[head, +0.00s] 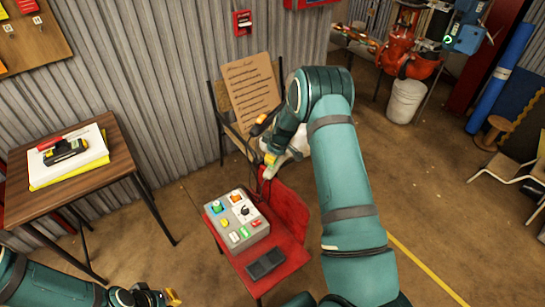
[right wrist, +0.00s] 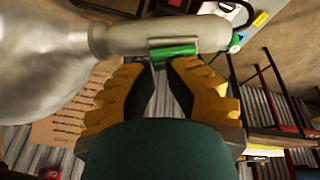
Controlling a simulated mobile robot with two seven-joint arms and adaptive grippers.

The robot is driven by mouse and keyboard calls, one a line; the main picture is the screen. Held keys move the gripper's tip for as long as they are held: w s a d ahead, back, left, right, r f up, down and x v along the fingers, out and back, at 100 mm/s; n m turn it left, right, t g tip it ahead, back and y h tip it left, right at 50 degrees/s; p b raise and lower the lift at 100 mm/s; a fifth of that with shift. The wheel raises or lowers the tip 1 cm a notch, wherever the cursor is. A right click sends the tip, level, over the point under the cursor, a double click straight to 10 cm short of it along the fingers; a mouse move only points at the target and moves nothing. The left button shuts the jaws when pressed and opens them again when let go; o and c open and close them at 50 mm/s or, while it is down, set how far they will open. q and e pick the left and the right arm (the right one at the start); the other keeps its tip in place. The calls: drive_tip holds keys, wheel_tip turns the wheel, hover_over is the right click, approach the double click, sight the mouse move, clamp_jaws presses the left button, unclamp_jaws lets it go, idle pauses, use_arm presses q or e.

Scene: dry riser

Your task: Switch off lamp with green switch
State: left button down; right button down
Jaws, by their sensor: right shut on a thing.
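The lamp (right wrist: 105,40) fills the top left of the right wrist view, with a wide pale head and a narrower tubular handle. A green switch (right wrist: 174,50) sits on the handle. My right gripper (right wrist: 165,66) has its yellow-backed fingers close together at the switch, shut on it; the exact contact is partly hidden. In the head view, a whitish part of the lamp (head: 298,142) shows behind my right gripper (head: 268,163).
A grey control box (head: 237,222) with coloured buttons and a dark flat object (head: 265,263) lie on a red chair (head: 290,215). A chair behind holds a written cardboard sheet (head: 251,90). A wooden table (head: 110,165) stands left. Floor is clear between table and red chair.

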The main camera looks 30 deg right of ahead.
drive_tip(key=shift+s+d+f, duration=0.15)
drive_tip(key=shift+d, duration=0.1)
drive_tip(key=r+p, duration=0.2)
drive_tip(key=r, duration=0.2)
drive_tip(key=shift+a, duration=0.2)
drive_tip(key=a+p+v, duration=0.1)
drive_tip(key=p+v, duration=0.1)
drive_tip(key=v, duration=0.8)
drive_tip(key=shift+s+a, duration=0.2)
drive_tip(key=shift+a, duration=0.1)
drive_tip(key=shift+a, duration=0.1)
